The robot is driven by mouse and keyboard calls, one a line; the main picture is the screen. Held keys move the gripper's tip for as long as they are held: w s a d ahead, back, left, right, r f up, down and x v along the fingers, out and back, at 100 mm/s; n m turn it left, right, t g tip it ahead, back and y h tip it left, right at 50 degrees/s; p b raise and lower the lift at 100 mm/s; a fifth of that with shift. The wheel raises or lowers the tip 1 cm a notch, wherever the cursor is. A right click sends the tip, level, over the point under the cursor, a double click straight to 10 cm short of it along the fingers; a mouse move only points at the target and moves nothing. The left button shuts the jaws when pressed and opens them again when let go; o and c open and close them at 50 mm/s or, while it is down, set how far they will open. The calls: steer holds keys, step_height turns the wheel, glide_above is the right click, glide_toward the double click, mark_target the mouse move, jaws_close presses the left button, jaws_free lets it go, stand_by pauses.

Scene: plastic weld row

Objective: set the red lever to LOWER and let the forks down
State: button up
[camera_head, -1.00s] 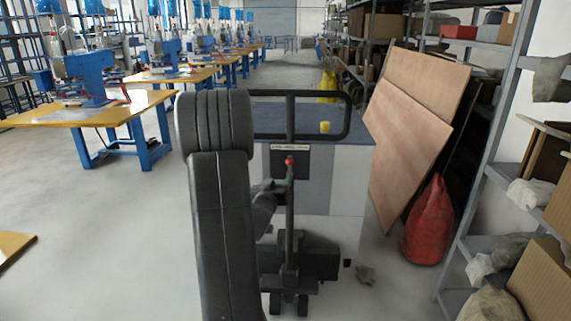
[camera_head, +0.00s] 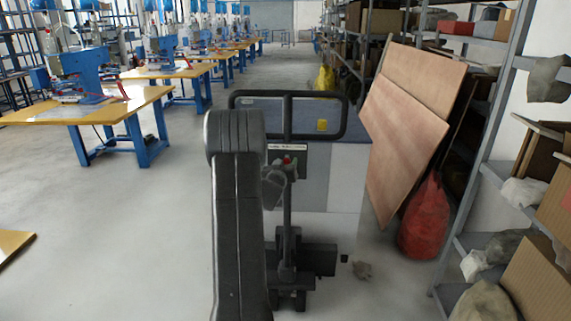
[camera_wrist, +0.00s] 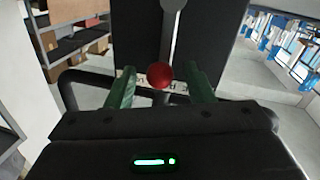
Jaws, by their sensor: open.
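The red lever knob (camera_head: 287,160) sits on the upright tiller of the pallet jack (camera_head: 288,262), below its black looped handle (camera_head: 341,117). In the wrist view the round red knob (camera_wrist: 160,75) lies between the two green fingers of my gripper (camera_wrist: 161,82), with a gap on each side. My gripper is open and holds nothing. The forks are not clearly visible.
Plywood boards (camera_head: 408,125) and a red sack (camera_head: 426,217) lean by the shelving (camera_head: 478,190) on the right. A grey-blue load (camera_head: 350,165) stands behind the handle. Blue machines on yellow tables (camera_head: 95,108) line the left.

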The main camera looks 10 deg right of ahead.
steer(key=shift+c, duration=0.5)
jaws_close()
